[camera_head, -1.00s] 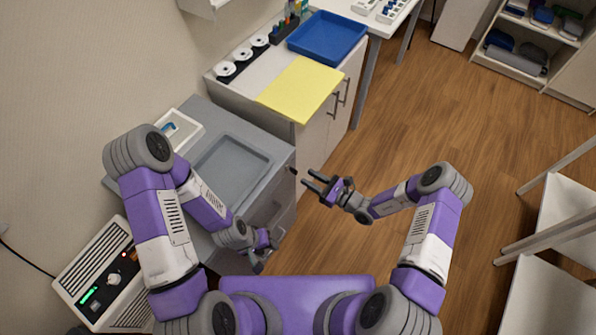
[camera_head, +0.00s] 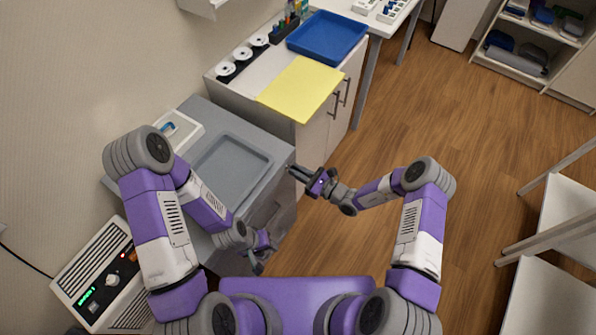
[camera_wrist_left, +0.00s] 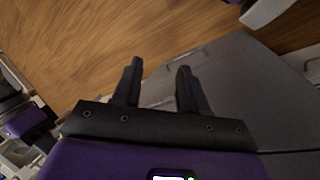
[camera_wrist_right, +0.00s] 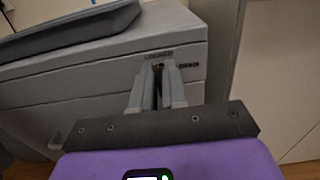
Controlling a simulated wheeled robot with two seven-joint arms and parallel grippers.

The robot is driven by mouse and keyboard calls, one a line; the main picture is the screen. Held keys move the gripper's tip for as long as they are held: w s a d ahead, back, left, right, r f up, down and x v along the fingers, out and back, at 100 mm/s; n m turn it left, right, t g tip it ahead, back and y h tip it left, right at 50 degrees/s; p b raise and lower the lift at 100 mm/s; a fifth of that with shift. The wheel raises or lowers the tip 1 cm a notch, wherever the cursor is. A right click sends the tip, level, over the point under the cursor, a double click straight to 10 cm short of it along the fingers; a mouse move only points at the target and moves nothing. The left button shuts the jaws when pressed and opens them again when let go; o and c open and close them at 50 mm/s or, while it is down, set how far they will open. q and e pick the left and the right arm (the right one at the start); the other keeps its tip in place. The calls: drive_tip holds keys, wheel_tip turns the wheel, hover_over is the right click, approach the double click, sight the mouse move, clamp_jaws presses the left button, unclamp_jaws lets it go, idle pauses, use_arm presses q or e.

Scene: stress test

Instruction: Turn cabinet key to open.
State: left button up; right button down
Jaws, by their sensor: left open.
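The grey cabinet (camera_head: 281,208) stands left of centre with its front facing right. The right wrist view shows its front (camera_wrist_right: 100,85) and small dark labels by the upper right corner. My right gripper (camera_head: 291,171) is at that corner. Its fingers (camera_wrist_right: 159,68) are nearly together, with a small dark reddish thing between the tips at the lock, which looks like the key; the fingers hide most of it. My left gripper (camera_head: 264,252) is open and empty, low beside the cabinet's near end. Its two spread fingers (camera_wrist_left: 159,75) show in the left wrist view.
A grey tray (camera_head: 265,161) lies on the cabinet top. Behind stands a white cabinet with a yellow mat (camera_head: 301,88) and a blue tray (camera_head: 345,42). A white device (camera_head: 100,270) with a green light is at lower left. Wooden floor (camera_head: 420,110) is free to the right.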

drive_tip(key=shift+m, duration=0.4)
drive_tip(key=m, duration=0.3)
drive_tip(key=shift+w+d+m, duration=0.15)
drive_tip(key=shift+m, duration=0.25)
drive_tip(key=m, duration=0.2)
drive_tip(key=m+b, duration=0.1)
drive_tip(key=m, duration=0.1)
drive_tip(key=shift+w+f+m, duration=0.15)
drive_tip(key=shift+m, duration=0.15)
drive_tip(key=m, duration=0.4)
drive_tip(key=shift+w+d+f+b, duration=0.1)
drive_tip(key=shift+w+f+b, duration=0.05)
drive_tip(key=shift+b, duration=0.15)
drive_tip(key=m, duration=0.4)
drive_tip(key=shift+f, duration=0.1)
drive_tip(key=shift+m, duration=0.5)
drive_tip(key=c, duration=1.3)
unclamp_jaws()
drive_tip(key=shift+c, duration=0.2)
drive_tip(key=shift+o, duration=0.5)
drive_tip(key=shift+w, duration=0.1)
drive_tip(key=shift+f, duration=0.1)
